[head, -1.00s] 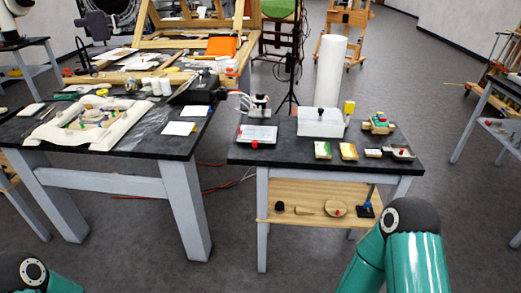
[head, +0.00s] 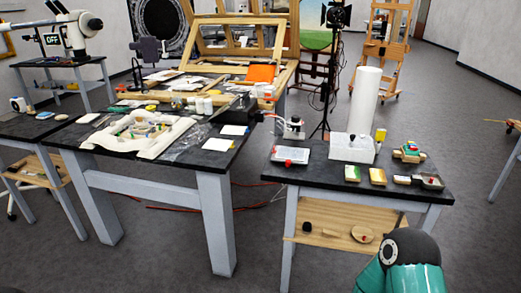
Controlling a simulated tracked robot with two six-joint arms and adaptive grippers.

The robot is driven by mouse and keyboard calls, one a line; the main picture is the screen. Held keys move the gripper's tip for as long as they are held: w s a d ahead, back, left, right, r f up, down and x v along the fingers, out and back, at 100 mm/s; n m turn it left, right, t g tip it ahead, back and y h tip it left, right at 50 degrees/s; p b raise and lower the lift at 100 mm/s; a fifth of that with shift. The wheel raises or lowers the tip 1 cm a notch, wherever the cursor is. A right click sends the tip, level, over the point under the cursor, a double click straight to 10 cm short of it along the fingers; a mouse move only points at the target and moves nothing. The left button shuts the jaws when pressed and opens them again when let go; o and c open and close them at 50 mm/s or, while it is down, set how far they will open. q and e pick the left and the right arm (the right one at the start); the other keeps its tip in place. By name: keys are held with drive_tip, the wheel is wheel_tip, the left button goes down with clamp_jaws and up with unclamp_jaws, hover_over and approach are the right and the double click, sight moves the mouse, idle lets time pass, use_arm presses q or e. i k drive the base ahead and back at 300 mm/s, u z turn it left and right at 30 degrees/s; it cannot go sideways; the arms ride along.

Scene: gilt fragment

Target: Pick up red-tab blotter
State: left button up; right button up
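A flat white pad with a red tab (head: 291,154) at its front edge lies on the left part of the right-hand dark table (head: 325,179). It may be the red-tab blotter, but it is too small to be sure. A smaller grey item with a red spot (head: 431,182) lies near that table's right front corner. Neither gripper is in view. Only a teal link of my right arm shows at the bottom right. Nothing is seen touching the pad.
The left table (head: 75,134) is crowded. A gap of floor separates the two tables.

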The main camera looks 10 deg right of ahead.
sight(282, 152)
drive_tip(key=u, duration=0.45)
drive_tip(key=i, duration=2)
drive_tip(key=z, duration=0.7)
drive_tip(key=k, duration=0.9)
drive_tip(key=z, duration=0.2)
drive_tip(key=i, duration=0.85)
drive_tip(key=u, duration=0.05)
